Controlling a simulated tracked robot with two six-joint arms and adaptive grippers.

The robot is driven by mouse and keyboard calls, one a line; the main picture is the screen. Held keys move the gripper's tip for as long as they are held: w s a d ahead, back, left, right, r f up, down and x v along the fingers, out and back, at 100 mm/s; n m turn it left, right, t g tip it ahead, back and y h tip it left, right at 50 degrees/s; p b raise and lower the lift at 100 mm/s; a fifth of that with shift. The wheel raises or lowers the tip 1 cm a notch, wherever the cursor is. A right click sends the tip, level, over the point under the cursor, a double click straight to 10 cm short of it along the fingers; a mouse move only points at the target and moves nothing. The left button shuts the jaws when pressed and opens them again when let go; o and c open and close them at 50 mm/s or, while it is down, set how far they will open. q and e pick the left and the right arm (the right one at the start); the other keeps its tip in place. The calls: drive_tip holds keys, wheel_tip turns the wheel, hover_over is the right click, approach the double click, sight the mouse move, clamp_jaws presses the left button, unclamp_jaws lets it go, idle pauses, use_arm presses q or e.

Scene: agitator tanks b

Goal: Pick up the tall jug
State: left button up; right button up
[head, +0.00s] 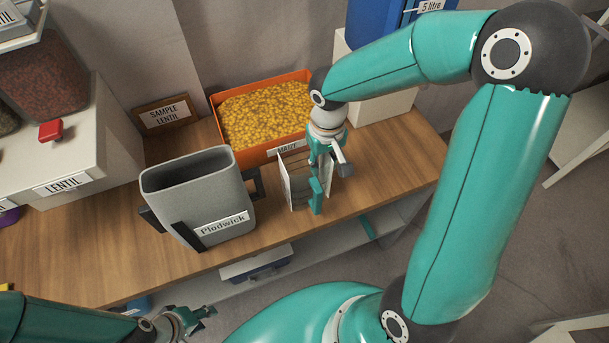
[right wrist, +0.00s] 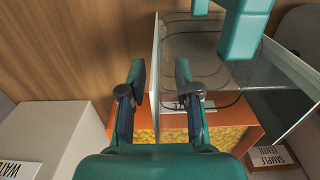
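The tall jug (head: 205,185) is grey, upright and open-topped, with dark handle parts at both sides and a "Plodwick" label. It stands on the wooden bench at the left of the head view. My left gripper (head: 203,318) is low at the bottom left of that view, empty and apart from the jug, and looks open. My right gripper (head: 316,195) points down over the bench, right of the jug. In the right wrist view its fingers (right wrist: 160,78) are apart, with the edge of a thin white panel (right wrist: 155,60) between them. I cannot tell whether they touch it.
An orange bin (head: 262,158) of yellow maize stands behind the jug. A "SAMPLE LENTIL" sign (head: 165,113) and a white lentil container (head: 60,165) are at the left. The wooden bench (head: 385,165) is clear to the right. A blue container (head: 375,20) stands at the back.

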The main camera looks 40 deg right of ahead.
drive_tip(key=shift+f, duration=0.7)
clamp_jaws()
drive_tip(key=shift+r, duration=0.1)
